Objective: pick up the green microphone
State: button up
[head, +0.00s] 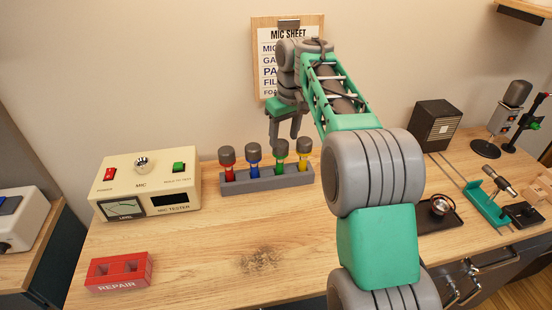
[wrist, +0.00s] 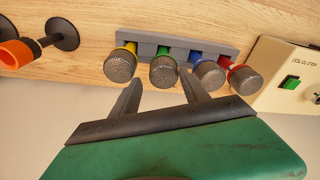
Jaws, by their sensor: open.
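The green microphone (head: 281,152) stands upright in a grey rack (head: 268,181) in the head view, between the blue microphone (head: 253,157) and the yellow microphone (head: 304,151). The red microphone (head: 227,160) stands at the rack's left end. In the wrist view the green microphone (wrist: 164,70) shows its grey mesh head, with the yellow one (wrist: 120,66) to its left and the blue one (wrist: 207,74) to its right. My gripper (head: 284,144) is open and empty. In the wrist view its two fingers (wrist: 160,90) sit apart on either side of the green microphone's head, not visibly touching it.
A cream mic tester (head: 145,185) stands left of the rack. A red repair block (head: 119,271) is at the front left. A dark speaker box (head: 437,125) and a black tray (head: 437,217) are to the right. The tabletop in front of the rack is clear.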

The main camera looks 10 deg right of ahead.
aim_at(278, 155)
jog(key=f, duration=0.2)
jog(key=a+f, duration=0.1)
jog(key=f, duration=0.4)
jog(key=shift+w+a+f, duration=0.3)
jog(key=shift+a+f, duration=0.05)
grip_shut()
jog(key=shift+r, duration=0.1)
